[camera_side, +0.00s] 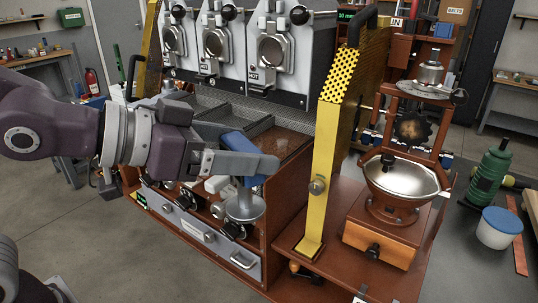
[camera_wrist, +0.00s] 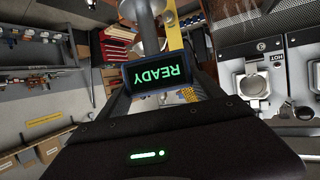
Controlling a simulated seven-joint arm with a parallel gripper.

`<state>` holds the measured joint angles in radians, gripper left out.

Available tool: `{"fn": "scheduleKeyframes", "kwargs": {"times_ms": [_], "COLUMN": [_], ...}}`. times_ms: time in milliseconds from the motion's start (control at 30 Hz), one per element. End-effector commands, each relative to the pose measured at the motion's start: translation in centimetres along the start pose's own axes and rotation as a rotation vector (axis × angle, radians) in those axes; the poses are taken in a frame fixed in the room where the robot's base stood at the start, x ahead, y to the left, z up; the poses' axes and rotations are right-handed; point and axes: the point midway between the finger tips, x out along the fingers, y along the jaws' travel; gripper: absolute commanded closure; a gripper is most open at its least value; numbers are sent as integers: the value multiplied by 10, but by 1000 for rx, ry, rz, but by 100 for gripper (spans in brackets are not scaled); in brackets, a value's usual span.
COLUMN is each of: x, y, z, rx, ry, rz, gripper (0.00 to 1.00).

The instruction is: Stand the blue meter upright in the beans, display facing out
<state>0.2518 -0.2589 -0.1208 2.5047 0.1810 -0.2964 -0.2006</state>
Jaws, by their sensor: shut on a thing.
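My gripper (camera_side: 270,165) is shut on the blue meter (camera_side: 241,144), whose blue body shows above and below the near grey finger in the side view. In the wrist view the meter's dark display (camera_wrist: 161,74) faces the camera, with green READY lettering upside down. The beans (camera_side: 287,146) lie brown in the right-hand bin of the roaster's tray row, behind and to the right of the gripper. The meter is outside that bin, above the front of the machine. The finger hides the middle of the meter in the side view.
A yellow upright panel (camera_side: 325,165) stands right of the bean bin. Three roaster drums (camera_side: 272,50) rise behind the bins. A grinder with a silver bowl (camera_side: 405,178) is at right.

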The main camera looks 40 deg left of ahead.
Motion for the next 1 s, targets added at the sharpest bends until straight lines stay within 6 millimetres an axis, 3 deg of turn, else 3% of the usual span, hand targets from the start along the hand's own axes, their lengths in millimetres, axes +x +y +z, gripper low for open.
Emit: {"fn": "scheduleKeyframes", "kwargs": {"times_ms": [33,200,300,433,767,1000], "x": [-5,-30,-43,-48,-3,58], "y": [-25,-99,-125,-139,-158,-190], "z": [0,17,26,32,14,-11], "rx": [-19,-90,-121,-143,-145,-141], "ry": [6,3,0,-3,-3,-4], "rz": [-61,-259,-337,-377,-372,-383], "gripper": [97,97,97,97,97,97]}}
